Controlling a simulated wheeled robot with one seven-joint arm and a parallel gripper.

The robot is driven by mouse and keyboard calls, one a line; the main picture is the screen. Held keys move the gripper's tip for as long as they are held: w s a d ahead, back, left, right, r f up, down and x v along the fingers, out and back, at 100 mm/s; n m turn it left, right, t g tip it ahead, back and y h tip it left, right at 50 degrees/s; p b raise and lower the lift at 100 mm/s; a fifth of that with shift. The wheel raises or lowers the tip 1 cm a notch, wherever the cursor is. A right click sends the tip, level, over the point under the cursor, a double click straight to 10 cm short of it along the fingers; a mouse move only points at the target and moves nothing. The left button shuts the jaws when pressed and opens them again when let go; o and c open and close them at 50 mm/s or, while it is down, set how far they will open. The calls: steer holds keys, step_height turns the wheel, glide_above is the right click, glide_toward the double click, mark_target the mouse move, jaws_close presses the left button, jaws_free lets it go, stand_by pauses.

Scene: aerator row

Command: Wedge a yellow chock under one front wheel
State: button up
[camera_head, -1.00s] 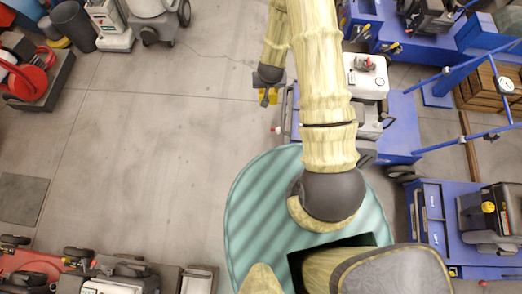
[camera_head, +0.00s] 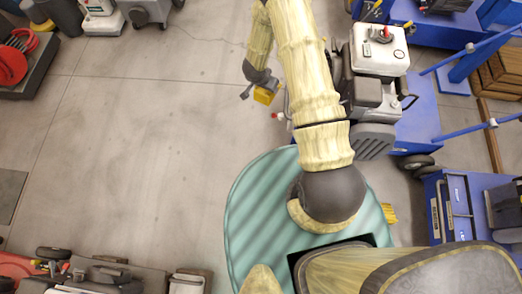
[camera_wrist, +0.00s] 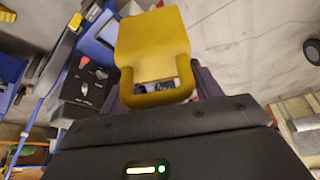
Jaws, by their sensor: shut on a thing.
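My gripper (camera_head: 260,88) is shut on a yellow chock (camera_head: 264,97) and holds it left of the engine machine (camera_head: 380,50). In the wrist view the chock (camera_wrist: 153,42) sits between the dark jaws, its looped handle toward the wrist. Its height above the floor is hard to tell. Dark wheels (camera_head: 416,163) show at the lower edge of the blue frame, right of my arm. Which wheel is a front one, I cannot tell. My arm hides part of the machine's left side. A second yellow piece (camera_head: 389,213) shows beside my base on the right.
Blue carts stand along the right, one close to my base (camera_head: 455,215), with blue bars (camera_head: 465,135) reaching toward the machine. Red and grey machines (camera_head: 90,275) stand at the lower left. More equipment lines the upper left. The concrete floor (camera_head: 150,150) between is clear.

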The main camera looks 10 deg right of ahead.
steer(key=s+a+f+m+g+b, duration=0.1)
steer(key=f+m+b, duration=0.3)
steer(key=f+b, duration=0.8)
steer(key=s+a+f+m+g+h+b, duration=0.1)
steer(key=f+m+b, duration=0.3)
steer(key=f+b, duration=0.9)
steer(key=s+a+f+m+g+b, duration=0.1)
steer(key=f+m+b, duration=0.4)
steer(key=f+b, duration=0.7)
step_height(320, 180, down, 13)
steer(key=shift+s+r+g, duration=0.2)
steer(key=shift+s+g, duration=0.6)
steer(key=shift+s, duration=0.3)
steer(key=shift+d+f+b, duration=0.1)
steer(key=shift+b, duration=0.2)
